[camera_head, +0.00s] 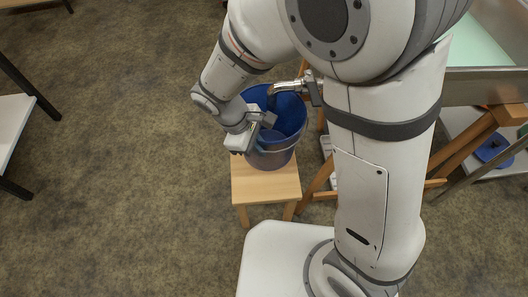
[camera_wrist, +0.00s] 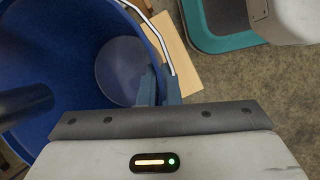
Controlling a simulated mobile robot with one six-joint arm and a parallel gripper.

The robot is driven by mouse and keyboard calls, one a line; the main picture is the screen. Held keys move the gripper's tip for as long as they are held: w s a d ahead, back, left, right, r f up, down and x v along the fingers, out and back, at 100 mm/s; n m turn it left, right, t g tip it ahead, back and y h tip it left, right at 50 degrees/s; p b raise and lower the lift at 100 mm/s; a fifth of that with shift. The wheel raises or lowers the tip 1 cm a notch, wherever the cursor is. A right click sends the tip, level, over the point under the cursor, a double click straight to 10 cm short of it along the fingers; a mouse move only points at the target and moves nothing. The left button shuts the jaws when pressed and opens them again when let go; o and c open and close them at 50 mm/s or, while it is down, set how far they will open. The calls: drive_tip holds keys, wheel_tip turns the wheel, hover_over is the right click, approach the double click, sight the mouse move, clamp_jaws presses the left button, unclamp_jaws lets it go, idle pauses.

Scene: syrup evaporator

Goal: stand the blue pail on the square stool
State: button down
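The blue pail (camera_head: 291,116) stands upright at or just above the back of the square wooden stool (camera_head: 266,188); I cannot tell whether its base touches the seat. My gripper (camera_head: 266,119) is at the pail's rim, on the near-left side. In the wrist view, my gripper's fingers (camera_wrist: 158,86) are close together with the pail's wall between them. The pail's deep blue inside (camera_wrist: 75,60) fills the left of that view, and its pale wire handle (camera_wrist: 153,30) lies along the rim. Part of the stool (camera_wrist: 180,58) shows beyond the rim.
A metal spout (camera_head: 287,86) reaches over the pail's rim from the right. Wooden legs (camera_head: 463,150) and a metal pan (camera_head: 485,88) stand at the right. A white-topped table (camera_head: 8,118) is at the far left. The floor left of the stool is clear.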

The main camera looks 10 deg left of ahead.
wheel_tip(320, 180, down, 10)
drive_tip(key=b, duration=0.4)
drive_tip(key=shift+s, duration=0.1)
drive_tip(key=shift+f, duration=0.15)
drive_tip(key=c, duration=1.6)
unclamp_jaws()
drive_tip(key=shift+c, duration=0.2)
drive_tip(key=p+v, duration=0.4)
drive_tip(key=v, duration=0.8)
drive_tip(key=shift+r, duration=0.2)
drive_tip(key=shift+r, duration=0.1)
